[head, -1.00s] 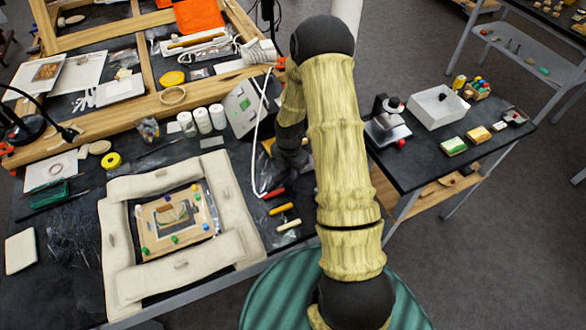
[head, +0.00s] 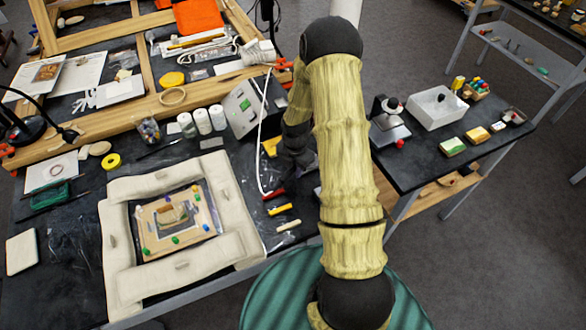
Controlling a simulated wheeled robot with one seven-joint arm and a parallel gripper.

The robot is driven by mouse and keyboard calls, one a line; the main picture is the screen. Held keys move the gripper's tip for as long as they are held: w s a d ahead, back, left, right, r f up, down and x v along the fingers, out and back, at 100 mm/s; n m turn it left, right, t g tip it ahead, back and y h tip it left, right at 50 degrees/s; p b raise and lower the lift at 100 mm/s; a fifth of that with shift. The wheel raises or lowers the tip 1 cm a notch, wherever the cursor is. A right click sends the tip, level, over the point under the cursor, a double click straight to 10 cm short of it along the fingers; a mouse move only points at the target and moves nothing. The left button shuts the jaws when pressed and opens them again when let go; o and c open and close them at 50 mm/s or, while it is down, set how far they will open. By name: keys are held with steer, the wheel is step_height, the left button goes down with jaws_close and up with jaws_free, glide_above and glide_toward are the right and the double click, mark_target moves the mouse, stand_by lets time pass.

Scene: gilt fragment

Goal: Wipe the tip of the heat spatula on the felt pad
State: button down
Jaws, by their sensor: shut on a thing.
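The heat spatula (head: 273,194) shows as a red handle with a white cable, on the dark bench right of the padded frame. The cable loops up to a grey-green control unit (head: 243,107). My gripper (head: 286,183) is low at the handle, small and dark, partly hidden by my arm; it is shut on the spatula. The spatula's tip cannot be made out, nor whether it touches anything. I cannot tell for sure which item is the felt pad; a cream rectangular pad (head: 21,252) lies at the bench's left front.
A cream padded frame (head: 125,265) surrounds the gilt fragment (head: 172,215) with coloured pins. Yellow and pale-handled tools (head: 280,209) lie near the gripper. White jars (head: 203,121) stand behind. A side table (head: 480,165) with a white tray (head: 437,107) is at right.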

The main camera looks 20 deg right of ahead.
steer(key=shift+d+p, duration=0.35)
steer(key=shift+d, duration=0.65)
steer(key=shift+a, duration=1)
steer(key=shift+a, duration=0.1)
steer(key=shift+a, duration=0.95)
steer(key=shift+d, duration=0.15)
steer(key=shift+d, duration=0.9)
